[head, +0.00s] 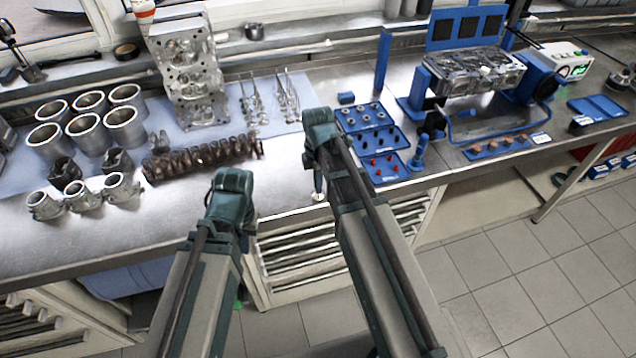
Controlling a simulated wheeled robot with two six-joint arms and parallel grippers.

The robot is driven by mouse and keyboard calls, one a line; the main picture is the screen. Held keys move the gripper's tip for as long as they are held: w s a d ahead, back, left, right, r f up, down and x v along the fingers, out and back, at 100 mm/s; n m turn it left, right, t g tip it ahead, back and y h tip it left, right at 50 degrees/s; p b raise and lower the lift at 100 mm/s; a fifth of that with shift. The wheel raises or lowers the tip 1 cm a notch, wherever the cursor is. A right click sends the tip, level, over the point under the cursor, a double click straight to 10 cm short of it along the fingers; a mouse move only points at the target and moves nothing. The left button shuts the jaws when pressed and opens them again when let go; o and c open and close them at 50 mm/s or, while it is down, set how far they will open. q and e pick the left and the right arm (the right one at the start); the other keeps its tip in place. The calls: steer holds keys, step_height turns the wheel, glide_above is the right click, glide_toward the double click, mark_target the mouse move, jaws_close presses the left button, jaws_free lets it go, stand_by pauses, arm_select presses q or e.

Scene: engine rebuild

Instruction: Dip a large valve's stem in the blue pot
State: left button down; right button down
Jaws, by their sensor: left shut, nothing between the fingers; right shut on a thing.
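Several valves (252,104) stand in rows on the pale blue mat at the back, with more beside them (288,98). My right arm reaches over the bench's front edge. Its gripper (317,170) is shut on a small, thin, pale-ended thing (318,195), apparently a valve; its size is unclear and my arm hides part of it. My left gripper (232,182) is shut and empty, low in front of the bench, its fingers mostly hidden. A small blue block-like thing (346,98) and a blue upright piece (418,152) stand near the trays; I cannot tell which is the pot.
Blue trays (352,122) of small parts lie right of my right arm. A camshaft-like shaft (200,158), cylinder liners (88,128), pistons (82,196) and an upright cylinder head (188,72) fill the left. An engine head (472,70) sits in a blue fixture.

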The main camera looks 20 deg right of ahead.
steer(key=shift+f+b, duration=0.6)
stand_by(0.3)
steer(key=c, duration=0.9)
jaws_free()
steer(key=shift+r, duration=0.1)
step_height(320, 180, up, 14)
steer(key=p, duration=1.4)
steer(key=shift+f, duration=0.2)
